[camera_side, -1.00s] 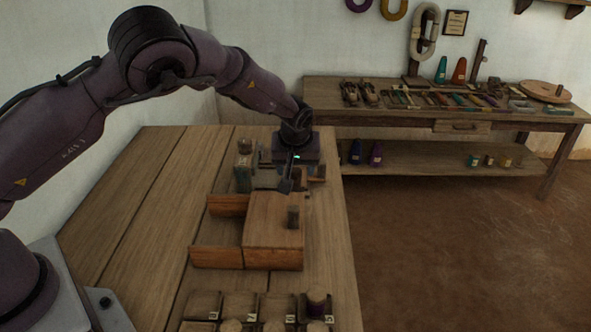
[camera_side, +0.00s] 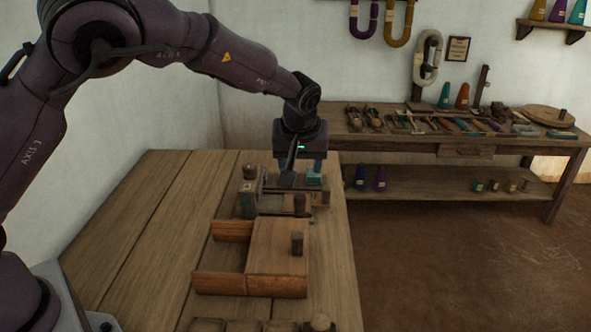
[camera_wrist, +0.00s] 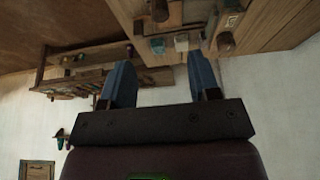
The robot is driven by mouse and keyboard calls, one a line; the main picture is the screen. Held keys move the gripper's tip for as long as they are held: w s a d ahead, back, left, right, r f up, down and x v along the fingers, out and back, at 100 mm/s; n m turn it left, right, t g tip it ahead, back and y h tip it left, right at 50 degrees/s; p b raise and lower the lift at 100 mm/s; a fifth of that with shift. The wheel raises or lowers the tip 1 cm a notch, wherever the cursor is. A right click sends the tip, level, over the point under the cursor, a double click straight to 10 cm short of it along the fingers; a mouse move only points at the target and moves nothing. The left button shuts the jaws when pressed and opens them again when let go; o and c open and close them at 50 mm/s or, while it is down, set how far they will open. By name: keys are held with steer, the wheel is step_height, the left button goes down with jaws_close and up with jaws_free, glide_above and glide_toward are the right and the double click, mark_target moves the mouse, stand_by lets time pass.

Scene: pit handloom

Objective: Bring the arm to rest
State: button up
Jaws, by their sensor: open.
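My gripper (camera_side: 300,168) is in the side view above the far end of the wooden bench, over a small wooden fixture with metal rails (camera_side: 285,192). Its blue fingers point down, spread apart, with nothing seen between them. In the wrist view my gripper (camera_wrist: 162,78) also shows open and empty, with one finger at each side. From the side view I cannot tell the exact gap between the fingertips and the fixture. My arm reaches in from the left, bent high.
A wooden box (camera_side: 278,258) with an open compartment sits on the bench (camera_side: 150,235), nearer the camera. A dark upright block (camera_side: 248,199) stands left of the fixture. The bench's left part is clear. A side table (camera_side: 440,148) with tools stands along the back wall.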

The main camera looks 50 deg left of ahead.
steer(key=s+r+m+t+h, duration=0.1)
steer(key=s+r+m, duration=0.2)
steer(key=s, duration=0.7)
steer(key=s+a+r+m+h, duration=0.1)
steer(key=s+r+m, duration=0.2)
steer(key=s+r, duration=0.3)
steer(key=s+a+r+m+t+h, duration=0.1)
steer(key=s+r+m, duration=0.2)
steer(key=s, duration=1.2)
step_height(320, 180, up, 2)
steer(key=shift+a+t, duration=0.15)
steer(key=shift+t, duration=0.15)
